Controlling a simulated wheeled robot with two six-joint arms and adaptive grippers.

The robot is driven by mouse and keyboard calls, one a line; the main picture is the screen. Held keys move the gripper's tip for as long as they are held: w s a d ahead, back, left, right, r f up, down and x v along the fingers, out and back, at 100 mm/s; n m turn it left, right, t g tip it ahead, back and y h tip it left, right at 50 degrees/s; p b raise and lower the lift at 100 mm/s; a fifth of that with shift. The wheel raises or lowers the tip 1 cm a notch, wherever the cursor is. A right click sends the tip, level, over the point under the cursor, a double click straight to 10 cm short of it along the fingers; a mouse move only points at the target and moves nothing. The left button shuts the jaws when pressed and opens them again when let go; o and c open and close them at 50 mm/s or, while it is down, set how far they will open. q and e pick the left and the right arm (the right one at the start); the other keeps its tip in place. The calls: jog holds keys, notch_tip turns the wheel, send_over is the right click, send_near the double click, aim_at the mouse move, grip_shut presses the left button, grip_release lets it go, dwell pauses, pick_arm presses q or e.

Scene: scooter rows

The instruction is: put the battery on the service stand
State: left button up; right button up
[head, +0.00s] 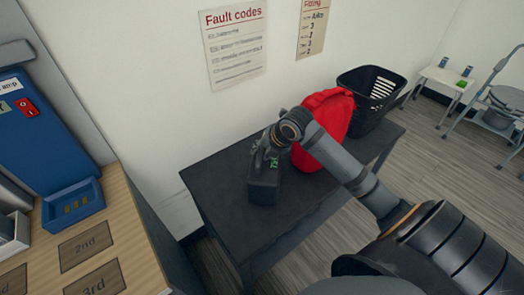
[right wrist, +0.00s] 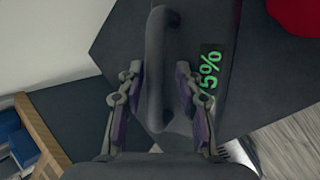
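The battery (head: 263,188) is a dark box with a loop handle and a green percentage readout. It stands on the dark table (head: 228,222) below the wall posters. In the right wrist view its handle (right wrist: 162,50) rises between my right gripper's fingers, with the green "5%" label beside it. My right gripper (head: 268,148) is at the top of the battery; in the right wrist view its fingers (right wrist: 158,100) are apart, one on each side of the handle, with a visible gap on the left. My left gripper is not in view. Nothing is clearly identifiable as the service stand.
A red bag or cover (head: 325,130) and a black basket (head: 370,98) stand on the table right of the battery. A blue unit (head: 45,135) with a red switch stands on a wooden counter (head: 130,240) marked "2nd" and "3rd". A white side table (head: 446,78) is far right.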

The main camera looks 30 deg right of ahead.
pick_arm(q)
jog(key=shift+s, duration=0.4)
